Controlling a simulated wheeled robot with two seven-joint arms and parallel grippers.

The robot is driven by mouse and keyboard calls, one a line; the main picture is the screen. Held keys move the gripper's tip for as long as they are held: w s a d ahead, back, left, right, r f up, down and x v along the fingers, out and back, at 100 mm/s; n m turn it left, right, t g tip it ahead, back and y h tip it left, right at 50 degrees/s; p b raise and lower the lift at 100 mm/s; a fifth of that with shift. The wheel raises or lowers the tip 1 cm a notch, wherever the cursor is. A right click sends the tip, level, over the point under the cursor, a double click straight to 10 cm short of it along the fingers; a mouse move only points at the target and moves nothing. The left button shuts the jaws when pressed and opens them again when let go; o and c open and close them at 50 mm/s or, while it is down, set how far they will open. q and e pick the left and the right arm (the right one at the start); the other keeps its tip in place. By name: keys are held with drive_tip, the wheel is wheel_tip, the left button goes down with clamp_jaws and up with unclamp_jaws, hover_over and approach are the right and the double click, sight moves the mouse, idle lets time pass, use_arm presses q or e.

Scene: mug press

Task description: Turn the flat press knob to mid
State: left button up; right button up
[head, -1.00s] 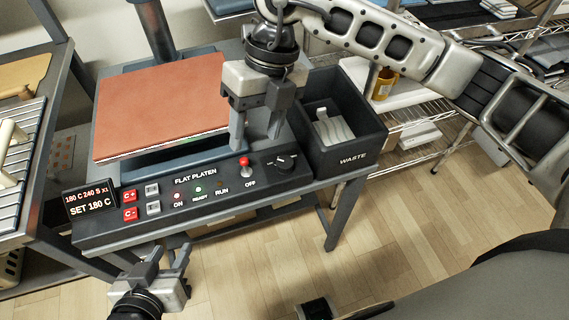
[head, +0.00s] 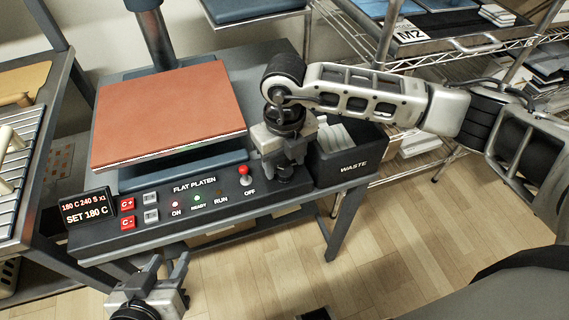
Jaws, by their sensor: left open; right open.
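The flat press has a reddish-brown platen (head: 170,112) and a black control panel (head: 215,215) along its front. The panel carries the label FLAT PLATEN, a red-tipped lever (head: 244,171) next to OFF, and lit ON and READY lamps. My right gripper (head: 284,178) points down over the panel's right end, right of the lever, and is open. It hides the knob, so its setting and any contact do not show. My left gripper (head: 168,265) is open and empty, in front of the panel's lower edge.
A small display (head: 86,208) reads SET 180 C, beside red C+ and C- buttons (head: 127,214). A black WASTE bin (head: 350,165) stands close right of my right gripper, holding pale cloth. A wire rack is behind it. Open floor lies in front.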

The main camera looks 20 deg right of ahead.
drive_tip(key=shift+f, duration=0.95)
drive_tip(key=shift+c, duration=0.3)
drive_tip(key=c, duration=0.9)
drive_tip(key=shift+m, duration=0.4)
drive_tip(key=m, duration=0.4)
drive_tip(key=shift+r, duration=0.1)
drive_tip(key=shift+m+p, duration=0.7)
drive_tip(key=shift+m, duration=1.8)
